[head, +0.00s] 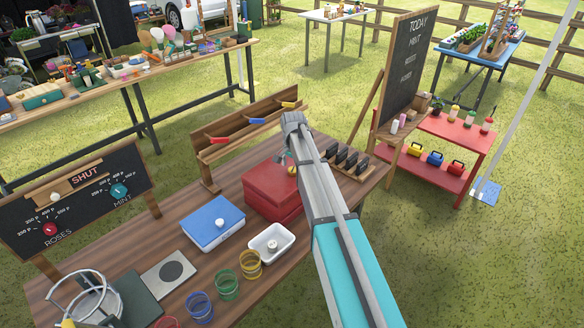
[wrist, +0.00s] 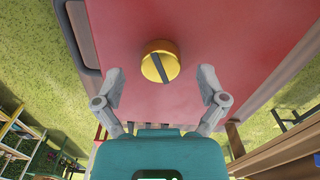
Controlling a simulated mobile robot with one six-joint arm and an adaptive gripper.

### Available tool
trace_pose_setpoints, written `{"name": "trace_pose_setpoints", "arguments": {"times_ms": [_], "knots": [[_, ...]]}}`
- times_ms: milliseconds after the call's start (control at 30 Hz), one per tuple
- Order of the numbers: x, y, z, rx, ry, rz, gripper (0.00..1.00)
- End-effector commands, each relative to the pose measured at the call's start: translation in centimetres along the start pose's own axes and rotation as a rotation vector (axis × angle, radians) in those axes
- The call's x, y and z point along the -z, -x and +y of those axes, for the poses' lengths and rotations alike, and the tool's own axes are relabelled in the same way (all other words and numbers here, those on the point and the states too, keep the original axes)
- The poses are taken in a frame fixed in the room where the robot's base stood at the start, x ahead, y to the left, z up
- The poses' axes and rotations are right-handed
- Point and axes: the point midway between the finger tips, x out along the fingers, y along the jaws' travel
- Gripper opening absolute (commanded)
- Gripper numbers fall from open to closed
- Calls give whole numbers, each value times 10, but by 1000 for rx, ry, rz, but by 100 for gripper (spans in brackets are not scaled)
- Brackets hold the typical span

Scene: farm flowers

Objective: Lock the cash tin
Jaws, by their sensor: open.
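The red cash tin (head: 270,194) stands on the wooden stall table, and its lid looks shut. A round gold lock knob (wrist: 160,61) with a dark slot sits on its red face in the wrist view. The slot runs slightly slanted, from upper left to lower right. A bit of the gold knob (head: 292,170) also shows in the head view, by my fingers. My gripper (wrist: 162,80) is open, one finger on each side of the knob with gaps between. In the head view my gripper (head: 284,160) is at the tin's back right, partly hidden by my arm.
A blue box (head: 213,222) and a white dish (head: 271,243) stand in front of the tin. A rack with coloured handles (head: 246,126) rises behind it. A row of black holders (head: 348,162) is to the right. Coloured glass rings (head: 227,287) stand near the front.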

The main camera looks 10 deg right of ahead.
Motion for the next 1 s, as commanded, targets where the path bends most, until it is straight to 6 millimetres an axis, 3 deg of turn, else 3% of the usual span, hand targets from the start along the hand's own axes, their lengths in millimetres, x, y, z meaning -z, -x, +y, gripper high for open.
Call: {"name": "trace_pose_setpoints", "arguments": {"times_ms": [600, 800, 1000], "knots": [[0, 109, 0, 1, 218, 0, 91], [0, 126, 0, 1, 265, 0, 91], [0, 128, 0, 1, 278, 0, 91]]}}
